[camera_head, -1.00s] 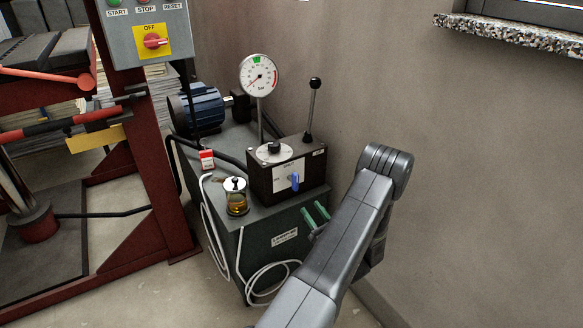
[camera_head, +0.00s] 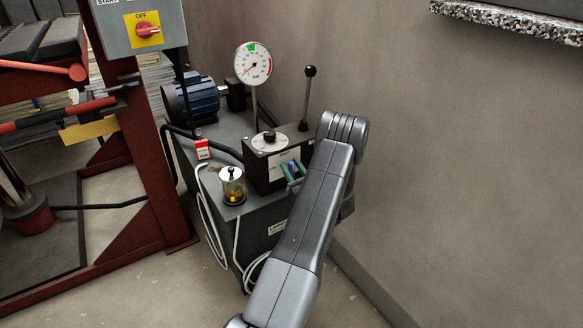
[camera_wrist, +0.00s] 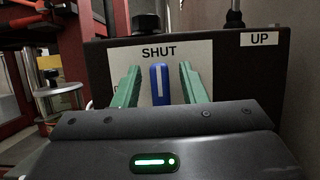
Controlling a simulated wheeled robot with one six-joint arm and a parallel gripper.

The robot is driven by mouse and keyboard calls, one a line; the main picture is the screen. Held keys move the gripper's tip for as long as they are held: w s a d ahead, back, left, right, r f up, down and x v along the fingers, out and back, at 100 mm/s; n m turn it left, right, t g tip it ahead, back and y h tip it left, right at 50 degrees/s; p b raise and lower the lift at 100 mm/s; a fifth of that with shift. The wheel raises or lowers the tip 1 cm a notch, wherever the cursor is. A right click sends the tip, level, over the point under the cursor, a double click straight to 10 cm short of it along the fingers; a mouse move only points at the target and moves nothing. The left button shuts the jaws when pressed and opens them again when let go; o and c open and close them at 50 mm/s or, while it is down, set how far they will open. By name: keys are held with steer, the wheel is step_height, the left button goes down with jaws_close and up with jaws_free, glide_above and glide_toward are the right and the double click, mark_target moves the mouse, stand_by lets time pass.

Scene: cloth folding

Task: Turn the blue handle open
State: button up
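The blue handle (camera_wrist: 160,84) stands upright below the word SHUT on a white label (camera_wrist: 196,58) in the wrist view. The label is on the front of a dark valve box (camera_head: 262,172). My gripper (camera_wrist: 160,80) is open, with one green finger on each side of the handle. Small gaps show between the handle and both fingers. In the head view, my green fingertips (camera_head: 293,170) are at the front of the box, and my arm hides the box's right part.
A glass cup with amber liquid (camera_head: 232,186) stands left of the box. A pressure gauge (camera_head: 253,63) and a black-knobbed lever (camera_head: 309,90) rise behind. White hoses (camera_head: 207,216) hang at left. A red press frame (camera_head: 150,170) stands further left; a wall is at right.

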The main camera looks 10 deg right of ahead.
steer(key=shift+w+r, duration=0.1)
steer(key=shift+w, duration=0.05)
steer(key=shift+c, duration=0.2)
jaws_close()
